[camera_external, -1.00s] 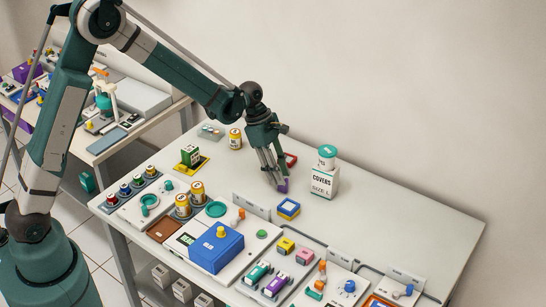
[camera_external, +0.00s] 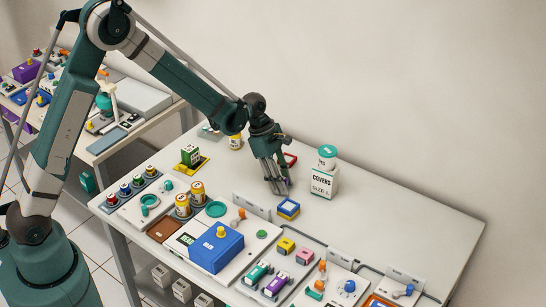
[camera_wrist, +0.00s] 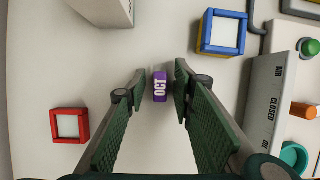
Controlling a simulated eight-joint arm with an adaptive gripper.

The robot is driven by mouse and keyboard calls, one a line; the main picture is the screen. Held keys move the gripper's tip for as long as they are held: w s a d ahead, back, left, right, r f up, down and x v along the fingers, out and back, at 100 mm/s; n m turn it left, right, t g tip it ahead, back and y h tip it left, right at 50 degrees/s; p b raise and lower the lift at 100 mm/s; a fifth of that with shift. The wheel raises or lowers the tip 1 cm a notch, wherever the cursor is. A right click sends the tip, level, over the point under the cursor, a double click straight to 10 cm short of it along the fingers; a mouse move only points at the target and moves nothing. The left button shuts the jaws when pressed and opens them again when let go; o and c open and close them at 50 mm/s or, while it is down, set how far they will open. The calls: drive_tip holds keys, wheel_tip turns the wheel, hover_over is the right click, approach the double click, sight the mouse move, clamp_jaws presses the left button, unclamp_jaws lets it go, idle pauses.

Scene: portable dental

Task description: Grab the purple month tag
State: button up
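The purple month tag (camera_wrist: 160,87) is a small block marked "OCT" in white, lying on the table in the wrist view. It sits between the two green fingers of my gripper (camera_wrist: 157,90), near their tips, with a gap visible on each side. My gripper is open around it. In the external view my gripper (camera_external: 279,188) points down at the table, and the fingers largely hide the tag there.
A blue-and-yellow frame (camera_external: 288,208) stands close by, and a red frame (camera_wrist: 70,125) lies on the other side. The white "COVERS" box (camera_external: 323,182) stands right of my gripper. A grey panel (camera_wrist: 268,95) rises nearby. The table's back right is clear.

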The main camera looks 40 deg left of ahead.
clamp_jaws()
drive_tip(key=shift+r, duration=0.15)
drive_tip(key=shift+r+p, duration=0.8)
drive_tip(key=shift+r, duration=4.1)
